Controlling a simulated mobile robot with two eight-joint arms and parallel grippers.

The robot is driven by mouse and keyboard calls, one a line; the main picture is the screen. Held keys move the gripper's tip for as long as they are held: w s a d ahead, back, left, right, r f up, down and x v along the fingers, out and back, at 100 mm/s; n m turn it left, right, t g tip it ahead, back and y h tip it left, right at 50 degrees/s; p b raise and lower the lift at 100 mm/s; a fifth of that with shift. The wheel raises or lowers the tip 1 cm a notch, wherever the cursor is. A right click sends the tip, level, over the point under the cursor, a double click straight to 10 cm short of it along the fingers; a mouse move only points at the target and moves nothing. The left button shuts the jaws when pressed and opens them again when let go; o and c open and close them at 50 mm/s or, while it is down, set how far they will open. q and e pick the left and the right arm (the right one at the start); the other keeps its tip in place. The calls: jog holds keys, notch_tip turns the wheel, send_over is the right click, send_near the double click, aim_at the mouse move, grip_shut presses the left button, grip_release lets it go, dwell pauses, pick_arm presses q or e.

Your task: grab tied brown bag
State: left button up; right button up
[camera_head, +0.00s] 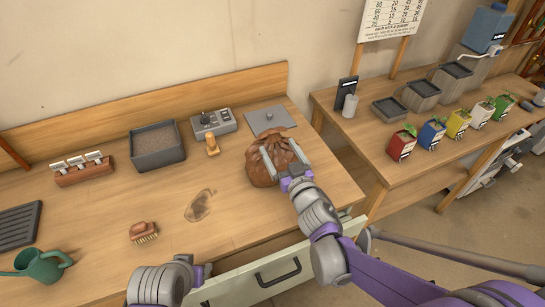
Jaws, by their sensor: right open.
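The tied brown bag (262,168) sits on the wooden counter, left of the gap between the two counters. My right gripper (277,150) is open at the bag, with one finger over its top and the other along its right side. The fingers overlap the bag in the picture; I cannot tell whether they touch it. Part of the bag's right side is hidden by the gripper.
A grey plate (270,119), a grey control box (213,122) and a small tan object (212,146) are behind the bag. Bare counter lies in front of the bag.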

aim_at(274, 137)
jog(key=shift+x, duration=0.75)
jog(key=x, duration=0.1)
jog(key=p+x, duration=0.1)
jog(key=x, duration=0.3)
jog(key=shift+w+d+f, duration=0.15)
jog(key=shift+w+d, duration=0.05)
jog(key=shift+w, duration=0.05)
jog(key=shift+s, duration=0.1)
jog(key=shift+c, duration=0.7)
grip_shut()
